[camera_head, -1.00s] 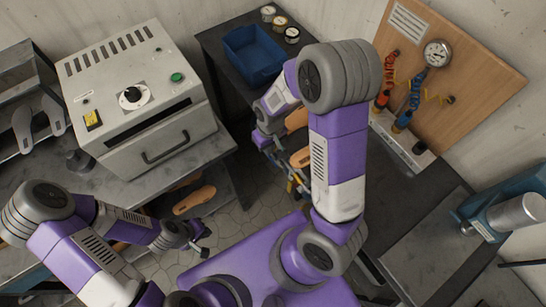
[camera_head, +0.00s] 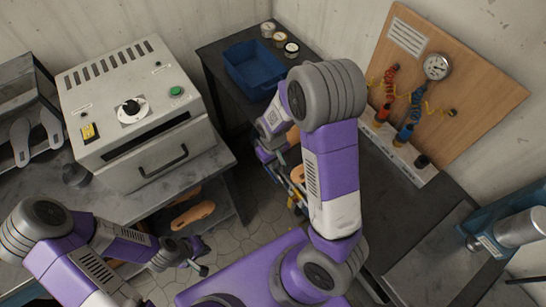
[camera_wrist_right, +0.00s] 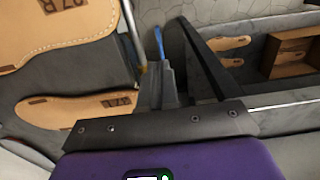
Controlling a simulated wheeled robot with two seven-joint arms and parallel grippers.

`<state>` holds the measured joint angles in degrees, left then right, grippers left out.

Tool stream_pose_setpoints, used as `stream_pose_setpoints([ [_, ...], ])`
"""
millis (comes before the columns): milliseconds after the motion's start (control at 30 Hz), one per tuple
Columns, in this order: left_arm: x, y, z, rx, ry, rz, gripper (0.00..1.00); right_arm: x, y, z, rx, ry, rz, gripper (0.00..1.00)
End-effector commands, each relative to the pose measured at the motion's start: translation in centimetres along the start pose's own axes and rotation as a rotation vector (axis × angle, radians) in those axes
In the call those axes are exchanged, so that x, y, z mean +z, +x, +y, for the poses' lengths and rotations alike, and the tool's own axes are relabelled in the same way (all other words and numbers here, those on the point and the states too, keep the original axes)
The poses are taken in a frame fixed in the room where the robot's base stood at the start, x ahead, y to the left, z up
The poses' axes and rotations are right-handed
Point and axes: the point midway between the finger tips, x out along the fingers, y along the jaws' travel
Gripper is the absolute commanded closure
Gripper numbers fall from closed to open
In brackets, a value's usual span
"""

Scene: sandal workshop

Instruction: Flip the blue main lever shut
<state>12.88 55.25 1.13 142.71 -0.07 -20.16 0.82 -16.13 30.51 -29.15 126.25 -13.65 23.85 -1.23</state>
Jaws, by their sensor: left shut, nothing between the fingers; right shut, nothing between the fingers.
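A narrow blue piece (camera_wrist_right: 158,42) shows just beyond my right gripper's fingers (camera_wrist_right: 165,72) in the right wrist view. It may be the blue main lever, but its base is hidden and I cannot tell whether the fingers touch it. My right gripper is shut and empty. In the head view it is low beside the dark bench, largely hidden by my own arm, with small blue and yellow parts (camera_head: 296,193) around it. My left gripper (camera_head: 203,263) is shut and empty, over the floor in front of the grey oven.
Tan soles (camera_wrist_right: 75,108) lie close to my right gripper in the wrist view. The grey oven (camera_head: 140,115) stands at left, the blue bin (camera_head: 255,70) at the back. A wooden gauge board (camera_head: 470,80) stands at right, with red and blue coiled hoses. A press (camera_head: 500,225) is at far right.

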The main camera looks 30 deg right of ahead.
Motion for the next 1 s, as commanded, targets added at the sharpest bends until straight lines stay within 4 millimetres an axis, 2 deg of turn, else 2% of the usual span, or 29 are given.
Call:
stream_pose_setpoints([
  [33, 0.0, 0.4, -0.2, 0.000, 0.000, 0.000, 1.00, 0.2, 1.5, 0.0, 0.000, 0.002, -0.006, 1.00],
  [100, 0.0, 0.7, -0.3, 0.000, 0.000, 0.000, 1.00, 0.1, 2.9, 0.1, 0.001, 0.001, -0.005, 1.00],
  [333, -0.1, 1.2, -0.5, 0.000, 0.000, 0.000, 1.00, 0.1, 6.2, 0.0, 0.000, 0.000, -0.002, 1.00],
  [500, -0.1, 1.3, -0.5, 0.000, 0.000, 0.000, 1.00, 0.1, 7.1, 0.0, 0.000, 0.001, -0.001, 1.00],
  [867, -0.1, 1.3, -0.5, 0.000, 0.000, 0.000, 1.00, 0.0, 7.2, 0.0, 0.000, 0.000, 0.000, 1.00],
  [1000, -0.1, 2.1, -0.8, 0.000, 0.000, 0.000, 1.00, 0.2, 8.1, 0.0, 0.000, 0.000, 0.000, 1.00],
])
